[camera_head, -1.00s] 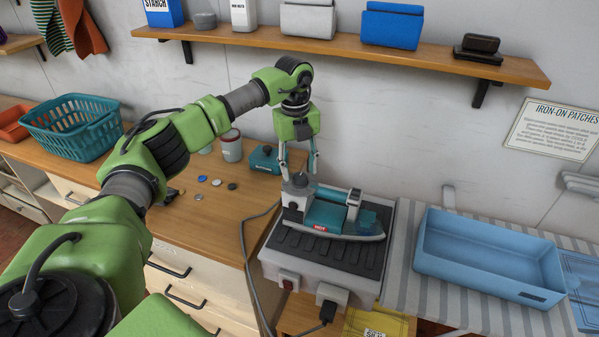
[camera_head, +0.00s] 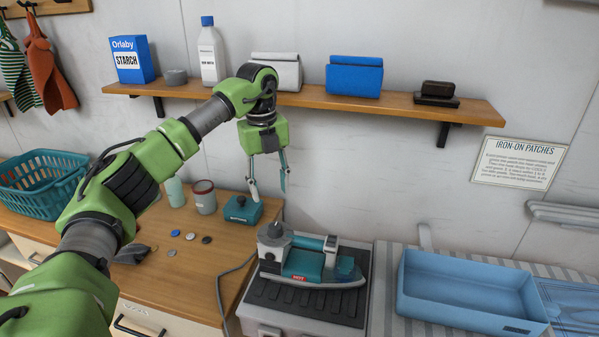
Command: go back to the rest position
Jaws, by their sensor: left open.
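My left gripper (camera_head: 268,178) is open and empty in the head view. It points down, in the air in front of the wall. It shows above and behind the teal and grey iron (camera_head: 307,262), apart from it. The iron rests on a grey stand with a dark ribbed top (camera_head: 285,296). My left arm reaches in from the left, over the wooden counter. My right gripper is not in view.
A wooden shelf (camera_head: 310,99) with boxes and a bottle runs behind the gripper. On the counter (camera_head: 185,286) are a teal box (camera_head: 243,209), jars and buttons. A teal basket (camera_head: 45,184) stands left, a blue tub (camera_head: 465,291) right.

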